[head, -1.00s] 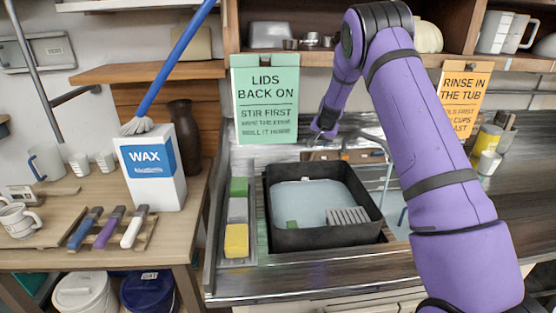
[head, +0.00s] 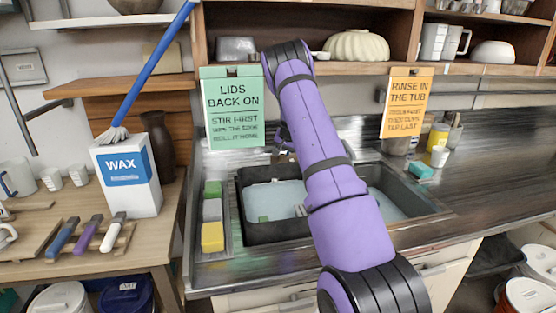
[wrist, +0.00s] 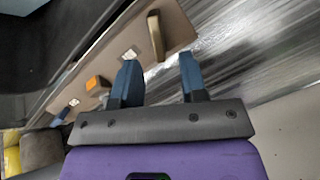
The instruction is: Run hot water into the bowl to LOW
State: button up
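A black rectangular tub (head: 275,232) sits in the sink with pale water and a small green block in it; it is the likely bowl, and no LOW mark is readable. My arm hides its right part and the tap. My gripper (head: 284,138) is behind the tub near the back wall, small and partly hidden. In the wrist view my gripper (wrist: 159,62) is open, with two blue fingers apart. A tan lever (wrist: 156,36) on a brown strip (wrist: 110,62) shows beyond the fingertips, between them in the picture. An orange square (wrist: 97,83) and pale squares are on the strip.
A water-filled basin (head: 385,205) lies right of my arm. A green sign (head: 234,107) and an orange sign (head: 407,103) hang from the shelf. A tray with a yellow sponge (head: 212,237) is left of the tub. The counter at right is mostly clear.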

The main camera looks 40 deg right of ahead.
aim_at(281, 157)
jog(key=shift+x, duration=2.85)
